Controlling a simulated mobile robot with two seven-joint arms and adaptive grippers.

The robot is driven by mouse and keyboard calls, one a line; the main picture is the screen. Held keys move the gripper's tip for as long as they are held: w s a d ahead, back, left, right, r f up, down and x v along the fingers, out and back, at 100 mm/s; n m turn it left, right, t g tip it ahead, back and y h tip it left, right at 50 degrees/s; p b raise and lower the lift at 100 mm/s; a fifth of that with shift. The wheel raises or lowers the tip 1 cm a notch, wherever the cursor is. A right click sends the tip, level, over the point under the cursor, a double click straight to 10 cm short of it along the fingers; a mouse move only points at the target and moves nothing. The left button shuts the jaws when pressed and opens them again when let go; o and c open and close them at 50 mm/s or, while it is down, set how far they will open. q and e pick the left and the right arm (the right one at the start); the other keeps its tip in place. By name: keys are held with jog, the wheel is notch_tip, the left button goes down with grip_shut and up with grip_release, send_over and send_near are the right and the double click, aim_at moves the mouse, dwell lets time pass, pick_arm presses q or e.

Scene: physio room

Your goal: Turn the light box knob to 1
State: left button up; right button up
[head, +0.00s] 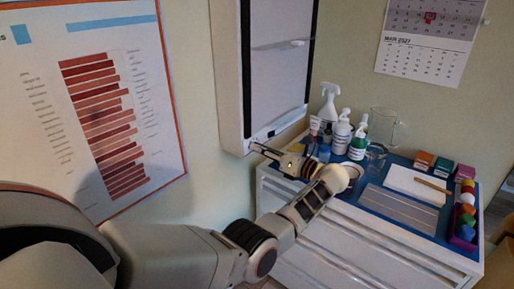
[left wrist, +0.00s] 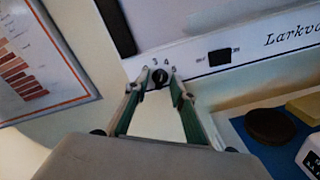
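The light box (head: 277,70) hangs on the wall, with a white frame and a grey, unlit-looking panel. The knob's pointer is too small to read. My left gripper (left wrist: 159,80) reaches up to the strip, its two fingers on either side of the knob with a little space apparent between. In the head view my left gripper (head: 255,148) is at the box's lower left corner, covering the knob. My right gripper is out of view.
Below stands a white drawer cabinet (head: 340,248) with a blue top mat (head: 371,208). Spray bottle (head: 329,103), pump bottles (head: 341,133), a clear jug (head: 384,125) and a notepad (head: 415,186) crowd it. A dark rocker switch (left wrist: 220,56) sits right of the knob.

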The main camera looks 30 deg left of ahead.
pick_arm(q)
grip_shut()
